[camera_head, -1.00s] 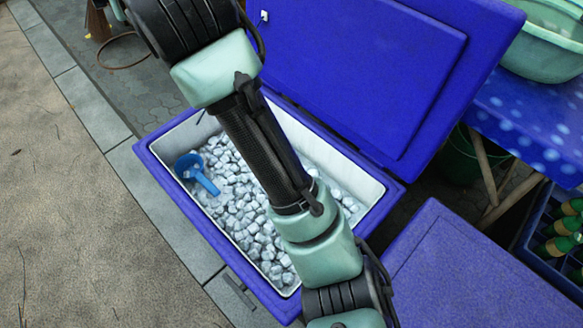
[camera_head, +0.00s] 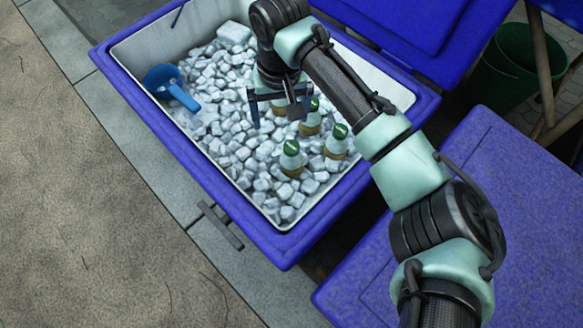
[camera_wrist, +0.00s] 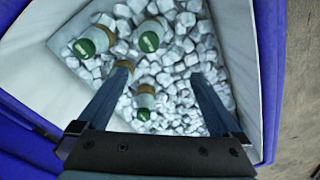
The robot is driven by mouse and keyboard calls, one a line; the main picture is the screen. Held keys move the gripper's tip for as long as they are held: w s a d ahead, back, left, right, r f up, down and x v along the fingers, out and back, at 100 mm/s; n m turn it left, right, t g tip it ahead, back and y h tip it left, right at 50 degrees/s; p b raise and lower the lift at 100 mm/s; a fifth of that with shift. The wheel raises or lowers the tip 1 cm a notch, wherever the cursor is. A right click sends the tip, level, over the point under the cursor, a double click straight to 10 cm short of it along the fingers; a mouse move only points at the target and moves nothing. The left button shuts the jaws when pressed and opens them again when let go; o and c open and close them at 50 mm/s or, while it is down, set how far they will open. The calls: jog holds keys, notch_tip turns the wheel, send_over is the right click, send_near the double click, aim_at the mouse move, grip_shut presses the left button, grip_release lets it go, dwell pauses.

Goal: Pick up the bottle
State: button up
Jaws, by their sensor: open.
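Several bottles with green caps stand tilted in the ice of the blue cooler (camera_head: 285,240). The nearest bottle (camera_head: 291,158) and one to its right (camera_head: 337,142) show clearly. Another bottle (camera_head: 310,120) is behind them, and one more is partly hidden by my gripper. In the wrist view, one bottle (camera_wrist: 145,100) lies between the fingers, and two more, a left one (camera_wrist: 94,40) and a right one (camera_wrist: 151,36), are beyond the fingertips. My gripper (camera_head: 272,118) is open and empty above the ice, at the back of the bottle group.
A blue scoop (camera_head: 170,88) lies on the ice at the left. The cooler's white walls surround the ice. The open lid (camera_head: 400,30) stands behind, and another blue lid (camera_head: 470,200) is at the right. A green bucket (camera_head: 505,65) stands at the back right.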

aim_at(290, 146)
jog(key=d+f, duration=0.1)
jog(key=s+f+b, duration=0.1)
jog(key=shift+d+f+g, duration=0.3)
jog(key=shift+d, duration=0.05)
notch_tip(290, 146, down, 7)
jog(key=b, duration=0.4)
jog(key=shift+r, duration=0.15)
jog(key=f+b, duration=0.5)
jog(key=shift+s+d+f+b, duration=0.2)
jog(key=shift+d+f+b, duration=0.05)
jog(key=shift+f+b, duration=0.15)
grip_shut()
jog(key=shift+r, duration=0.1)
